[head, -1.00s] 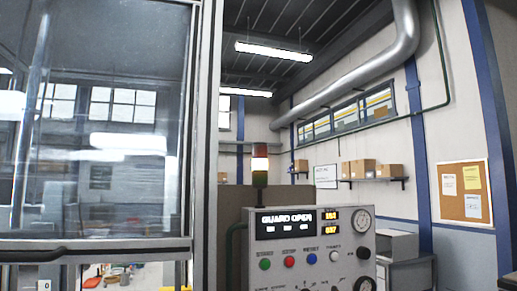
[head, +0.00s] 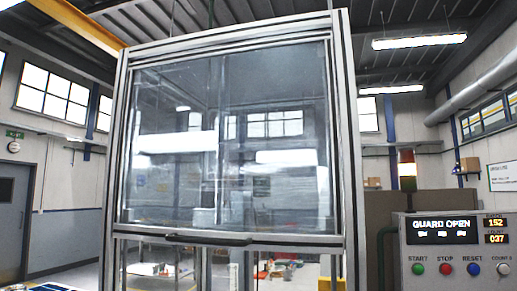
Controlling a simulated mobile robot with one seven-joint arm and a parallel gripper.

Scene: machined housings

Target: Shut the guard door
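The guard door (head: 180,165) is a clear glazed panel in a grey metal frame (head: 347,150) in the head view. It is raised, with its lower edge well above the bottom of the picture. A dark bar handle (head: 215,239) runs along its lower rail. Below the rail the enclosure is open, and parts of its inside show through the gap. The control panel's display (head: 441,229) reads "GUARD OPEN". My gripper is not in view, and nothing is seen touching the door or handle.
The control panel (head: 405,255) with coloured buttons stands right of the frame. A signal tower (head: 407,172) rises behind it. A grey door (head: 12,215) is in the far left wall. The lower end of the enclosure and the floor in front are out of view.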

